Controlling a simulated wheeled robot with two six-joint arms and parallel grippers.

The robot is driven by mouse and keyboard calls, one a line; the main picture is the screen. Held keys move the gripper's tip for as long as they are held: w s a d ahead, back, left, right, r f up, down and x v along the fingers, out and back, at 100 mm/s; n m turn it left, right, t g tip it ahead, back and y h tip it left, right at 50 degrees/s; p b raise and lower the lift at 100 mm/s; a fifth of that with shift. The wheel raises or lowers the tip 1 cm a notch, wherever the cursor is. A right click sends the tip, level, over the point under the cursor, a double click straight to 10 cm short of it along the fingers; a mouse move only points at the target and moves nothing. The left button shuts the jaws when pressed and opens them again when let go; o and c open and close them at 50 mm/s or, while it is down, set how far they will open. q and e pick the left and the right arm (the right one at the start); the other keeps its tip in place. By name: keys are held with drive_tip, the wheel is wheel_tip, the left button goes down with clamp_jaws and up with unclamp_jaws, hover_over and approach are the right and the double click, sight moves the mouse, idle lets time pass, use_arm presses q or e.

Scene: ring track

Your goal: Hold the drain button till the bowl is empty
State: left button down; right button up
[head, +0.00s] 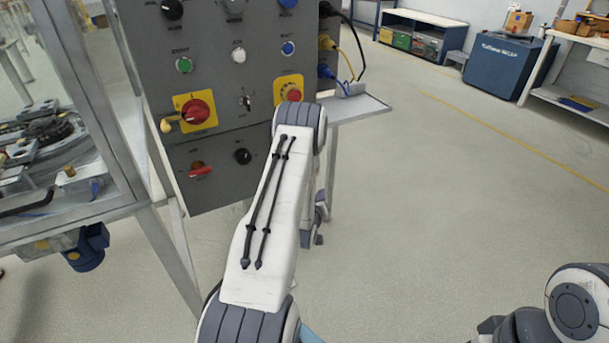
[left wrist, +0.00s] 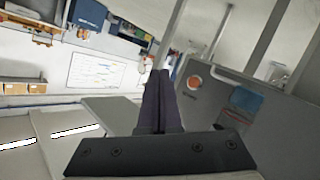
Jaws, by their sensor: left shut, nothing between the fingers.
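A grey control panel (head: 225,100) stands at upper left in the head view, with green, white and blue buttons, dark knobs and red switches on yellow plates. Its labels are too small to read, so I cannot tell which is the drain button. My left gripper (left wrist: 161,80) is shut and empty in the left wrist view, its dark fingers together; the panel's side is to its right. In the head view my left arm rises in front of the panel and largely hides its gripper. No bowl can be clearly made out. My right gripper is out of view.
A framed glass enclosure (head: 75,100) with dark machinery stands left of the panel. A small grey shelf (head: 358,106) juts from the panel's right side, near hanging cables (head: 350,60). A blue cabinet (head: 500,65) stands far back.

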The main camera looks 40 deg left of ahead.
use_arm(q)
drive_tip(key=shift+a, duration=0.1)
drive_tip(key=w+a+b, duration=0.1)
drive_tip(key=w+a, duration=0.2)
drive_tip(key=a, duration=0.5)
drive_tip(key=shift+w+b, duration=0.2)
drive_tip(key=shift+b, duration=0.15)
idle(1.8)
drive_tip(key=shift+w+a, duration=0.15)
drive_tip(key=shift+a, duration=0.2)
drive_tip(key=shift+w+a+b, duration=0.15)
drive_tip(key=shift+a+b, duration=0.2)
drive_tip(key=shift+a, duration=0.05)
idle(1.8)
drive_tip(key=shift+d, duration=0.1)
idle(1.5)
drive_tip(key=shift+s+d, duration=0.35)
drive_tip(key=shift+d, duration=0.35)
drive_tip(key=shift+d, duration=0.1)
